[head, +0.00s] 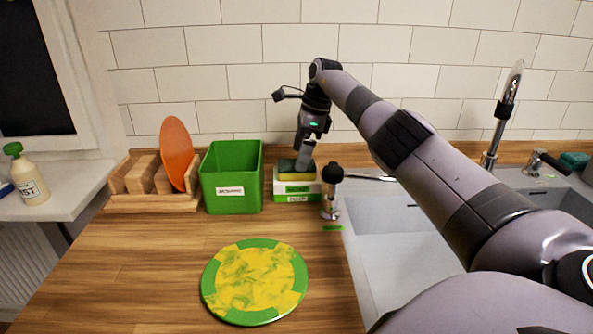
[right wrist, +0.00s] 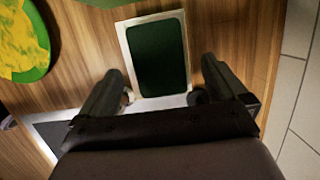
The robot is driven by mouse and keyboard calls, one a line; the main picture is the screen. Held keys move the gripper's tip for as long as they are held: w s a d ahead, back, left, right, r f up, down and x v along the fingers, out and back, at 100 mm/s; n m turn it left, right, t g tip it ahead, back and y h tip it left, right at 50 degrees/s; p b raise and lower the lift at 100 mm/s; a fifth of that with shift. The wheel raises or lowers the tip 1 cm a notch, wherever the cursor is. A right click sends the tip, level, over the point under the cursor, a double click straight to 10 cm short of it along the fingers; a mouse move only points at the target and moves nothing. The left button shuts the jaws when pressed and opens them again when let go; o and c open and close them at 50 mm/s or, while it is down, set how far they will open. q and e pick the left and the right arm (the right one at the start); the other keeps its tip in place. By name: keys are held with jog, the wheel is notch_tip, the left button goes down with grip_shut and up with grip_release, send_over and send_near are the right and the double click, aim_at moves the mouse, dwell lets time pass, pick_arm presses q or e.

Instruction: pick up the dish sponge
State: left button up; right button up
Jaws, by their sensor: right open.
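The dish sponge (head: 286,176), yellow with a dark green top, sits in a white holder (head: 307,186) with a green label against the back of the counter. In the right wrist view the sponge (right wrist: 158,55) is a dark green rectangle inside the white holder rim (right wrist: 128,58). My right gripper (head: 304,165) points down over the sponge and hides part of it. Whether the fingertips touch the holder is unclear. My left gripper is out of view.
A green bin (head: 231,182) stands left of the holder; a dish brush (head: 331,195) stands right of it. A wooden rack (head: 150,190) holds an orange plate (head: 176,153). A smeared green-rimmed plate (head: 254,318) lies in front. The sink (head: 400,255) and tap (head: 503,112) are right.

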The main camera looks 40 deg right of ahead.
jog(key=shift+x, duration=1.9)
jog(key=shift+s, duration=0.15)
jog(key=shift+c, duration=0.3)
jog(key=shift+d, duration=0.1)
jog(key=c, duration=1)
notch_tip(320, 180, up, 9)
jog(key=shift+f+p, duration=0.1)
jog(key=shift+p, duration=0.45)
jog(key=shift+r, duration=0.65)
